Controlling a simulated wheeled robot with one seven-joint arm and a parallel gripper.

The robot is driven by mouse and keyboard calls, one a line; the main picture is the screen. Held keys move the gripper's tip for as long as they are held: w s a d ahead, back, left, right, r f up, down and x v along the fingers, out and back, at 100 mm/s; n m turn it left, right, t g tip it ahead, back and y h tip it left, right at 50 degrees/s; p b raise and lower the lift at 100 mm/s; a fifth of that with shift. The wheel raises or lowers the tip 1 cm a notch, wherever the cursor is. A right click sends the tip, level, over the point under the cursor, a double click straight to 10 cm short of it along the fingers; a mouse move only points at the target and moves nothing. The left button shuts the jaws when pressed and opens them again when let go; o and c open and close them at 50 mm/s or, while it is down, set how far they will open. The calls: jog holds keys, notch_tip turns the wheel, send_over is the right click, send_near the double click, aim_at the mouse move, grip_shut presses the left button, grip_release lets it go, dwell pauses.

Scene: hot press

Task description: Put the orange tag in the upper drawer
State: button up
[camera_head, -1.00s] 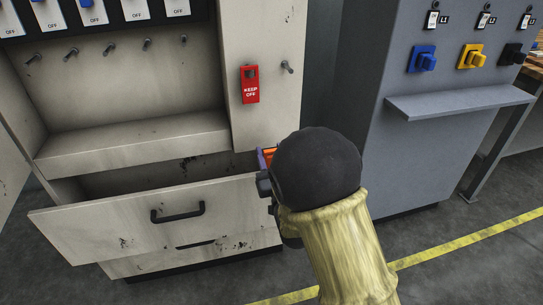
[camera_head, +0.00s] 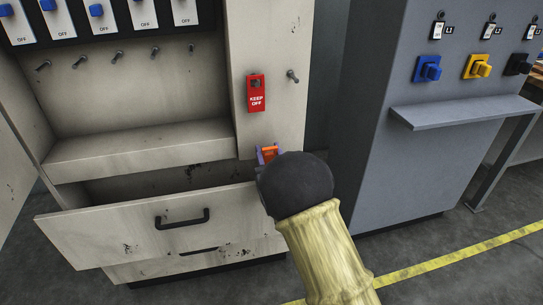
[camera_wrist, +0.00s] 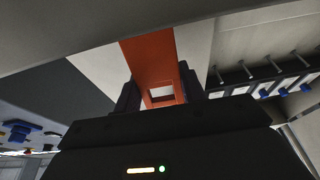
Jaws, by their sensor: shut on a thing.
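My gripper (camera_wrist: 160,99) is shut on the orange tag (camera_wrist: 150,62), which stands between its fingers in the wrist view. In the head view the tag (camera_head: 269,153) shows just past my dark round wrist, in front of the cabinet post. The upper drawer (camera_head: 125,228) of the beige cabinet is pulled open, with a black handle on its front. The tag is near the drawer's right end and appears above its rim. My arm hides part of that end.
A red "KEEP OFF" tag (camera_head: 256,93) hangs on the post, with a bare peg (camera_head: 292,76) beside it. A ledge (camera_head: 140,145) overhangs the back of the drawer. A grey cabinet with a shelf (camera_head: 462,112) stands to the right.

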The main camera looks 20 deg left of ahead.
jog(key=shift+w+a+f, duration=0.3)
jog(key=shift+w+a, duration=0.15)
jog(key=shift+w, duration=0.35)
jog(key=o, duration=1)
jog(key=shift+o, duration=0.2)
jog(key=shift+s, duration=0.15)
jog(key=v, duration=1.7)
jog(key=shift+d, duration=0.1)
